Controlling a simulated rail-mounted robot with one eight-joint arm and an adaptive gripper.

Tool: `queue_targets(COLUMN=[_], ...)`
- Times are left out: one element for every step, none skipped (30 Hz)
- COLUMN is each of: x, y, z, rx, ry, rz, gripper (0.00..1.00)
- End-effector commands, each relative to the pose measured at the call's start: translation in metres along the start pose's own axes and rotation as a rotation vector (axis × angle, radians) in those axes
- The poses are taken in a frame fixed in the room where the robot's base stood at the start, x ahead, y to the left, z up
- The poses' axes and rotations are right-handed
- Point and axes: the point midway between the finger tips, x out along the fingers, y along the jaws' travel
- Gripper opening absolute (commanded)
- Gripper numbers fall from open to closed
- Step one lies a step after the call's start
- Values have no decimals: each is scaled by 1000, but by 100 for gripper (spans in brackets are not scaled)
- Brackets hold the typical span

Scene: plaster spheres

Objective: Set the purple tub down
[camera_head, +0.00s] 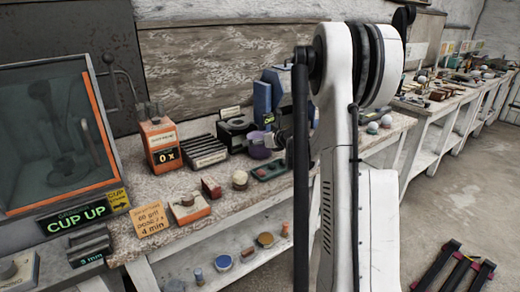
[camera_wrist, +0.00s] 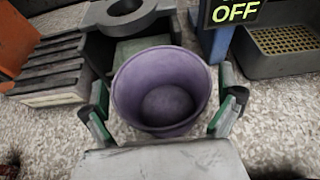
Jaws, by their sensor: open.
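The purple tub (camera_wrist: 163,100) stands upright on the speckled bench top in the wrist view, and its inside looks empty. In the head view the tub (camera_head: 259,146) is a small purple shape, partly hidden near my arm. My gripper (camera_wrist: 164,108) is open, with one green-padded finger on each side of the tub. A gap shows beside the tub at the left finger; contact at the right finger is hard to tell. In the head view my arm covers much of the gripper.
A dark ringed holder (camera_wrist: 125,12) stands right behind the tub. Stacked dark slabs (camera_wrist: 45,68) lie to the left. A grey tray with a yellow grid (camera_wrist: 285,62) and an "OFF" sign (camera_wrist: 236,11) are at the right. Bare bench shows at lower right.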

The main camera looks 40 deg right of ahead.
Motion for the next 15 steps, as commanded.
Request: queue_targets(x=[0,0,0,0,0,0,0,0,0,0,0,0,0,0,0], y=[0,0,0,0,0,0,0,0,0,0,0,0,0,0,0], z=[0,0,0,0,0,0,0,0,0,0,0,0,0,0,0], rx=[0,0,0,0,0,0,0,0,0,0,0,0,0,0,0], ry=[0,0,0,0,0,0,0,0,0,0,0,0,0,0,0], rz=[0,0,0,0,0,0,0,0,0,0,0,0,0,0,0], gripper=[100,100,95,91,87,81,77,73,68,64,60,55,51,51,51])
